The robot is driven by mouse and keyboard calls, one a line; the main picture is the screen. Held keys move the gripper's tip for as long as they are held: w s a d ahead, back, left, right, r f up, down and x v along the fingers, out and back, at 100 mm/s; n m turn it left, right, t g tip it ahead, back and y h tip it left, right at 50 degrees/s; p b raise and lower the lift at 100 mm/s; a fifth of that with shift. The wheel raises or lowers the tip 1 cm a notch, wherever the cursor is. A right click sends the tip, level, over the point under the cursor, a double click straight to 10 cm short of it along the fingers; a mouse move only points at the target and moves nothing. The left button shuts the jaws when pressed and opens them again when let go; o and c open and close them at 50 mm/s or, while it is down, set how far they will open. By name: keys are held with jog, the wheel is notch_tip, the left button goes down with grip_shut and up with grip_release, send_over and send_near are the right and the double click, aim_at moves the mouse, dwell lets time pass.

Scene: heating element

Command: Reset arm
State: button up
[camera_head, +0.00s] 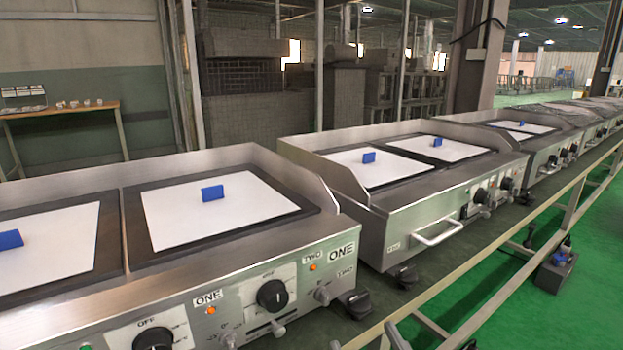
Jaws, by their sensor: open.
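My arm and gripper do not show in the head view. A steel griddle unit (227,270) fills the lower left, with two dark-framed plates covered by white sheets. A blue block (212,193) stands on its right sheet (165,218), and another blue block (10,240) is on its left sheet (60,255). Its front panel has a black knob (271,294), a second knob (153,340), and labels ONE and TWO.
A second griddle (400,215) with two blue blocks and a front handle (438,234) stands to the right. More units recede at upper right. A metal rail (480,278) runs along the front. Green floor (590,290) lies beyond it. A wooden table (60,112) stands at back left.

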jog(key=s+d+f+m+g+h, duration=0.2)
jog(key=s+d+f, duration=0.25)
jog(key=s, duration=0.65)
jog(key=s+d+f+m+g+h, duration=0.15)
jog(key=s+d+f, duration=0.35)
jog(key=s, duration=0.5)
jog(key=s+d+f+m+g+h, duration=0.1)
jog(key=s+d+f+m+h, duration=0.15)
jog(key=s+f, duration=0.6)
notch_tip(320, 180, up, 33)
jog(key=s+n+p, duration=0.1)
jog(key=p, duration=2.9)
jog(key=shift+s+d+r, duration=0.15)
jog(key=shift+s+r, duration=0.05)
jog(key=shift+s, duration=0.05)
